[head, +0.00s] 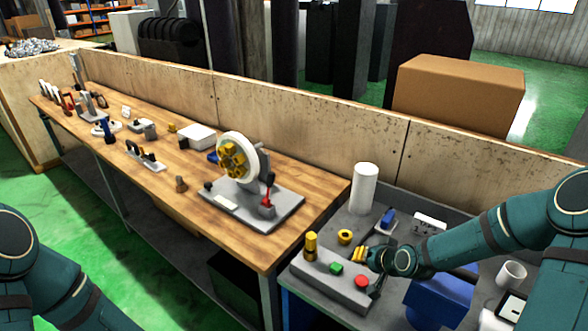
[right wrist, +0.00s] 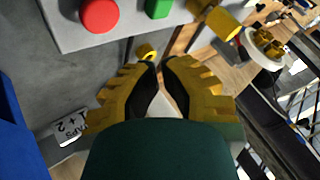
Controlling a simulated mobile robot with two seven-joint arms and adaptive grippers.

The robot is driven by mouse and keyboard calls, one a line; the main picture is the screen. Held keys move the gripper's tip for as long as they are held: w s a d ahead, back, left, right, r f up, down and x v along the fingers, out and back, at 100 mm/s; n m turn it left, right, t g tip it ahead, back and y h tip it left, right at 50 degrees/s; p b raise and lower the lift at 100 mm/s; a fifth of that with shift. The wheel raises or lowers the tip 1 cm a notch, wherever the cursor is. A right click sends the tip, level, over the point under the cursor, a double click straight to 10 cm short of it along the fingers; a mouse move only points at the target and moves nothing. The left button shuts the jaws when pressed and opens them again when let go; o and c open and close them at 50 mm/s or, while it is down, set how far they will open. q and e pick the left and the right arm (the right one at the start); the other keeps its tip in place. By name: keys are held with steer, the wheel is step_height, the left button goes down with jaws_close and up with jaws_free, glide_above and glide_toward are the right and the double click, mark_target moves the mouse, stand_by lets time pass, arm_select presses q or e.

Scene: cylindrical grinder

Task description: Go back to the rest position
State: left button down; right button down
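My right gripper (head: 358,254) is over the grey side table, just behind the control box (head: 325,282), small and partly merged with its surroundings. In the right wrist view, its yellow fingers with dark pads (right wrist: 160,64) have a narrow gap between their tips. Nothing shows held in it. The red button (head: 362,281) and green button (head: 336,268) are on the box's top, near the gripper; they also show in the right wrist view, red (right wrist: 99,14) and green (right wrist: 158,8). My left arm shows at lower left; its gripper is out of view.
A grinder (head: 255,200) with a white wheel stands on the wooden bench (head: 315,225). A low wooden wall (head: 300,125) runs behind. Green floor lies left.

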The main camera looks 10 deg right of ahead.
steer(key=s+a+f+n+g+b, duration=0.2)
steer(key=s+a+f+b, duration=0.3)
steer(key=s+a+f, duration=0.3)
steer(key=s+a+f+n+g+y+b, duration=0.1)
steer(key=s+a+f+g+b, duration=0.3)
steer(key=s+a+f, duration=0.5)
steer(key=a+f+n+b, duration=0.1)
steer(key=a+f, duration=0.3)
steer(key=shift+a+f+g, duration=0.15)
steer(key=shift+f+g, duration=0.05)
steer(key=shift+g, duration=0.2)
